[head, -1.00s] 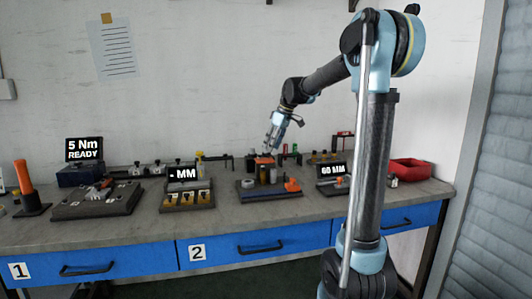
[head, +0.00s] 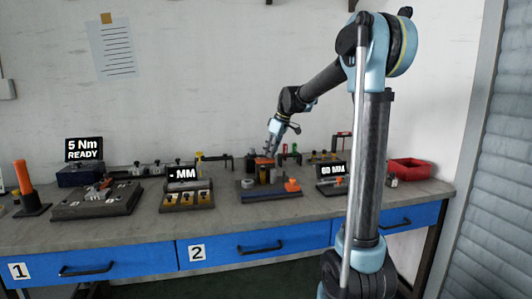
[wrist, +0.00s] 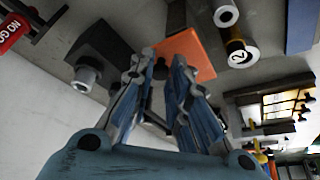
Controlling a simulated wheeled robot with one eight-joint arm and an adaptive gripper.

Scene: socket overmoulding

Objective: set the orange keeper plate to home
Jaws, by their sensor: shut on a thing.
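The orange keeper plate (wrist: 190,52) is a flat orange square at my fingertips in the wrist view. It shows small in the head view (head: 264,160), over the back of a dark fixture base (head: 250,193). My gripper (wrist: 166,62) is shut on the plate; the fingers hide its near edge and the exact grip. In the head view my gripper (head: 270,152) points down from above. I cannot tell whether the plate touches what lies beneath it.
An orange block (head: 292,185) and grey cylinders (head: 262,178) stand at the fixture's front. A "- MM" display (head: 182,175) is to the left and a "60 MM" display (head: 333,170) to the right. A red bin (head: 410,168) sits at the right end.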

